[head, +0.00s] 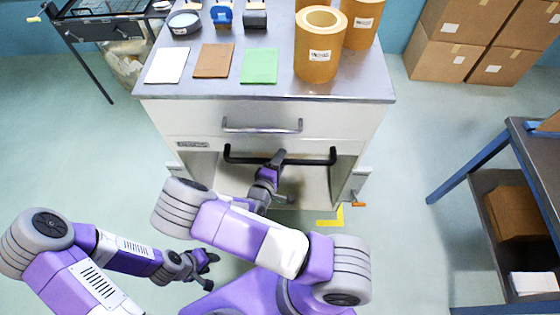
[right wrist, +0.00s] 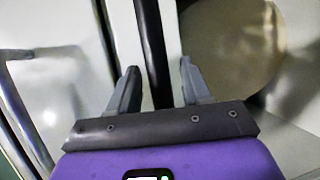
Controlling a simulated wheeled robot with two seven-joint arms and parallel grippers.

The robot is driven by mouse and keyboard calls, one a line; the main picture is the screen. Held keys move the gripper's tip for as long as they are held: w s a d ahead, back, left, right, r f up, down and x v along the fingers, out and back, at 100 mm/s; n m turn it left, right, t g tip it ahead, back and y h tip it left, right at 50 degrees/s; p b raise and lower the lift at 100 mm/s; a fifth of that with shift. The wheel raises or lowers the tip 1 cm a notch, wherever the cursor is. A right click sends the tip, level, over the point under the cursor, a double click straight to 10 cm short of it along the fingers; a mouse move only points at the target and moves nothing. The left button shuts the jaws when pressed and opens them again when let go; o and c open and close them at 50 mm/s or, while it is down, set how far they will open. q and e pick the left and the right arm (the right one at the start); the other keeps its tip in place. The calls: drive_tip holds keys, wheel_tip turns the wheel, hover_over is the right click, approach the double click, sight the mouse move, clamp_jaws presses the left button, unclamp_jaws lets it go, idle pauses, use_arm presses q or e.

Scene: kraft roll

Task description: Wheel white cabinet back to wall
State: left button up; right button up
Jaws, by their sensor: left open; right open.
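The white cabinet (head: 345,120) stands in front of me with a grey metal top, a drawer with a grey handle (head: 262,126) and a black push bar (head: 310,160) across its front. My right gripper (head: 277,160) is at the middle of the black bar. In the right wrist view the bar (right wrist: 150,40) passes between the open fingers (right wrist: 158,80), which are not closed on it. My left gripper (head: 211,270) is open and empty, low in front of the cabinet, apart from it. An orange pedal (head: 358,204) shows at the cabinet's lower right.
Paper rolls (head: 320,45), colored cards (head: 213,61) and small tools stand on the cabinet top. Cartons (head: 438,55) stand at the back right, a blue-framed table (head: 520,135) at right, a dark bench (head: 110,27) at back left. A yellow floor mark (head: 338,216) lies by the cabinet.

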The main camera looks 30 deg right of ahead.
drive_tip(key=shift+c, duration=0.4)
clamp_jaws()
idle(0.9)
